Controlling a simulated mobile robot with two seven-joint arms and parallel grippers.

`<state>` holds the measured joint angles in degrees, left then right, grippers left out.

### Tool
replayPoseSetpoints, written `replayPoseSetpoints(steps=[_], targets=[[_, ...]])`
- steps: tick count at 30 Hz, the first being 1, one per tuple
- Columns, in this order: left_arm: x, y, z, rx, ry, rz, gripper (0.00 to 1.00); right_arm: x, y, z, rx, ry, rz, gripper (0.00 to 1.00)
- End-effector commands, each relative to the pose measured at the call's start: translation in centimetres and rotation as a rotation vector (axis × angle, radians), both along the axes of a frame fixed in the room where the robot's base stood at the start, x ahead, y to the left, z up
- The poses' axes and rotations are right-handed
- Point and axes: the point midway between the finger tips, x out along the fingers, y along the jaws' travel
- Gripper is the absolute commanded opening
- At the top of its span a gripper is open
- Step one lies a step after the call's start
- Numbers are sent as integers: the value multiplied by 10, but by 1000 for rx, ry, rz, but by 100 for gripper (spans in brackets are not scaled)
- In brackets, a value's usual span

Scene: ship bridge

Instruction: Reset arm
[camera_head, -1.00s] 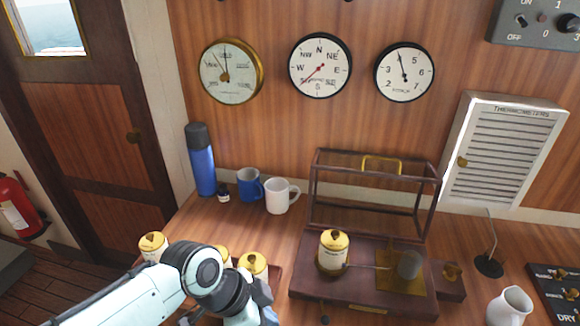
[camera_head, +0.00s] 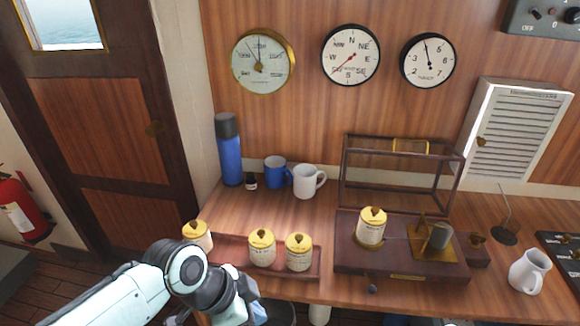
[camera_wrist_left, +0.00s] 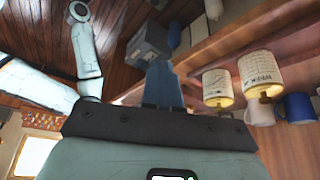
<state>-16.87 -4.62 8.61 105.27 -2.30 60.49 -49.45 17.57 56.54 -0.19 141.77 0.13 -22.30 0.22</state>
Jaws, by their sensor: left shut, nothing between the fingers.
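My left arm comes in from the lower left in the head view. My left gripper (camera_head: 252,312) is at the bottom edge of that view, in front of the desk's front edge and below the tray of yellow-lidded canisters. In the left wrist view its fingers (camera_wrist_left: 162,82) are together and empty. The gripper touches none of the canisters that I can see. My right gripper does not show.
A wooden tray (camera_head: 225,248) holds yellow-lidded canisters (camera_head: 262,248). A glass-framed instrument case (camera_head: 400,265) carries another canister (camera_head: 371,228). Mugs (camera_head: 309,181), a blue flask (camera_head: 229,155) and a white jug (camera_head: 529,271) stand on the desk. Bare desk lies behind the tray.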

Motion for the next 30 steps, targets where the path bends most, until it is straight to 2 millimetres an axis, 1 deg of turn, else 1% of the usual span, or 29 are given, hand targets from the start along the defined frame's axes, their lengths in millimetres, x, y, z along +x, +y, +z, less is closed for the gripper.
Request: replayPoseSetpoints(steps=[1, 2, 3, 5, 6, 8, 9, 10, 11, 12, 14, 15, 17, 18, 20, 21, 24, 27, 30], targets=[[9, -1, -26, 1, 49, 50, 0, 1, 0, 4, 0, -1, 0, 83], [14, -1, -39, -1, 72, 85, 0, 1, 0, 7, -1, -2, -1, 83], [20, -1, -58, -4, 100, 131, 0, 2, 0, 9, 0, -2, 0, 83], [26, 1, -87, -9, 146, 203, 0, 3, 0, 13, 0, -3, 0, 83], [29, 2, -107, -12, 178, 253, 0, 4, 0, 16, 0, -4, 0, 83], [31, 5, -141, -15, 230, 337, 0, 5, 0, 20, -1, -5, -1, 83], [29, 9, -165, -16, 268, 399, 0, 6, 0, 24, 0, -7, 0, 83], [27, 12, -185, -16, 299, 450, 0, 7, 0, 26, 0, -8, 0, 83], [23, 15, -204, -16, 330, 503, 0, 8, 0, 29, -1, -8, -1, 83], [16, 20, -231, -16, 375, 580, 0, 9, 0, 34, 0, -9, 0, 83], [-2, 29, -272, -14, 445, 706, 0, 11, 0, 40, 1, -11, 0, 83], [-17, 34, -298, -12, 493, 794, 0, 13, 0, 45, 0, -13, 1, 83], [-45, 42, -331, -6, 559, 925, 0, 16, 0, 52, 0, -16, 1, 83], [-64, 46, -350, -1, 600, 1008, 0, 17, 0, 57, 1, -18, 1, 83], [-93, 51, -371, 6, 653, 1123, 0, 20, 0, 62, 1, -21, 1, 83], [-111, 54, -381, 11, 683, 1190, 0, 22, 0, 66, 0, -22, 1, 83], [-146, 57, -397, 23, 736, 1326, 0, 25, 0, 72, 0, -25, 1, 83], [-167, 58, -404, 28, 764, 1407, 0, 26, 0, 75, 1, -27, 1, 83], [-176, 59, -407, 30, 773, 1441, 0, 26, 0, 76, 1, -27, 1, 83]])
